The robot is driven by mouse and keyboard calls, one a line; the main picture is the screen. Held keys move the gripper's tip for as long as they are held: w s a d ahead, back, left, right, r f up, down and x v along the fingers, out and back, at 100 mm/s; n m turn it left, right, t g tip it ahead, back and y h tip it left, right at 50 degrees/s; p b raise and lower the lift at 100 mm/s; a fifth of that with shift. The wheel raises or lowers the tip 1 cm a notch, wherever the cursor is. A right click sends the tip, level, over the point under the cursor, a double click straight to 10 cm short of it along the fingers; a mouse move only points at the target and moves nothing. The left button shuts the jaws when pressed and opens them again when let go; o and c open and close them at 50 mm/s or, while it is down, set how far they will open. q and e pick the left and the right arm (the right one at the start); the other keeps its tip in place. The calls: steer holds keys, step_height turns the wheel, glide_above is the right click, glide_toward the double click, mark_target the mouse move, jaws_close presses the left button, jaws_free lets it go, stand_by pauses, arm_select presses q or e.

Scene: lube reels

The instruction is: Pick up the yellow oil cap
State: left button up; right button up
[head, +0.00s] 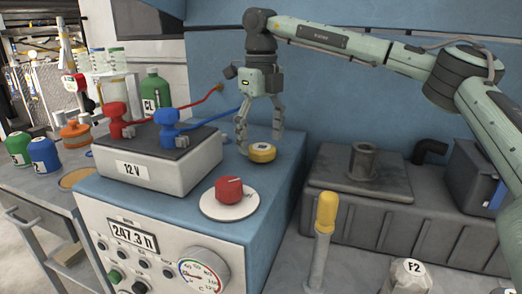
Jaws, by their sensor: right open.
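The yellow oil cap (262,152) is a short round yellow disc lying on the blue bench top, behind the red knob. My right gripper (259,143) comes down over it from above, its arm reaching in from the right. Its fingers are apart, with the tips close to the cap's left and right upper edges. I cannot tell whether they touch it. My left gripper is not in view.
A 12 V battery box (158,160) with red and blue clamps stands left of the cap. A red knob (230,190) on a white dial is in front. A dark tank (350,200) and a yellow-topped post (326,212) are at right. Bottles stand at left.

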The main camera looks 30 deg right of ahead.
mark_target(257, 146)
steer(key=shift+f, duration=0.85)
steer(key=c, duration=1.3)
steer(key=shift+r, duration=0.6)
steer(key=shift+c, duration=0.2)
steer(key=r, duration=0.3)
steer(key=shift+w+a+r, duration=0.25)
steer(key=shift+w+a, duration=0.05)
steer(key=shift+a, duration=0.1)
steer(key=w+a+r, duration=0.1)
steer(key=a+r, duration=0.1)
steer(key=a, duration=0.1)
steer(key=w+a+r, duration=0.4)
steer(key=a, duration=0.1)
steer(key=shift+w+a+r, duration=0.1)
steer(key=shift+w+a, duration=0.15)
steer(key=shift+a, duration=0.1)
steer(key=shift+w+a+r, duration=0.1)
steer(key=shift+a, duration=0.05)
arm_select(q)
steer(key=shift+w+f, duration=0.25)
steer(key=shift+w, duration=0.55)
